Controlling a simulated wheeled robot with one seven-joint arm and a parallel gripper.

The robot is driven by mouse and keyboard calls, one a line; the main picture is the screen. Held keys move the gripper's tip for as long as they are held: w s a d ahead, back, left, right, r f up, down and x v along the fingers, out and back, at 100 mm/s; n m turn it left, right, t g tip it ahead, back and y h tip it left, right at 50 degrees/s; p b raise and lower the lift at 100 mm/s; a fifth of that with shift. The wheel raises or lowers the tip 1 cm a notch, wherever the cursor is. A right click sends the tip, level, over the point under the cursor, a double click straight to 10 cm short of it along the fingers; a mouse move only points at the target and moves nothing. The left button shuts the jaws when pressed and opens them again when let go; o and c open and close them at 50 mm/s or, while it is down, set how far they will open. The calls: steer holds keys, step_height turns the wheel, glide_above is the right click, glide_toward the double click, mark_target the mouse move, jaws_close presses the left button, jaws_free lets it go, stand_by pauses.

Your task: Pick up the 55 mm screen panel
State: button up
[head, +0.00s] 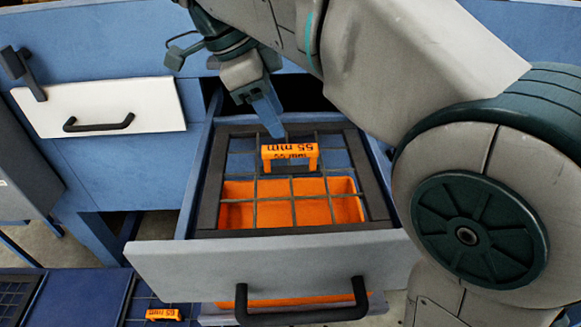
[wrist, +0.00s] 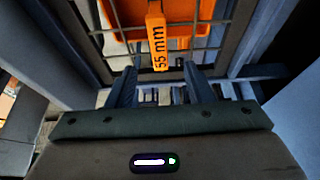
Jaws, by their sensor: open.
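The 55 mm screen panel (head: 209,190) is a dark square frame with a wire grid, lying in a pulled-out drawer. Its orange handle (head: 290,150) stands up near the far side; the "55 mm" label reads clearly in the wrist view, where the handle (wrist: 157,40) lies just beyond my fingertips. My gripper (head: 272,127) is open and points down, close above and slightly behind the handle in the head view. In the wrist view my gripper (wrist: 160,88) has its two blue fingers apart, with the handle's end lined up between them and nothing held.
The open drawer (head: 270,262) has a black front handle (head: 300,305). An orange bin (head: 325,210) shows below the grid. Another panel with an orange handle (head: 164,314) lies at the lower left. A closed white drawer (head: 100,105) is at the upper left.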

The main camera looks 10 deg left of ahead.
mark_target(290, 148)
steer(key=x, duration=0.5)
steer(key=shift+a+p+x, duration=0.2)
steer(key=shift+p+x, duration=0.35)
steer(key=shift+x, duration=2.05)
steer(key=shift+s+f, duration=0.1)
jaws_close()
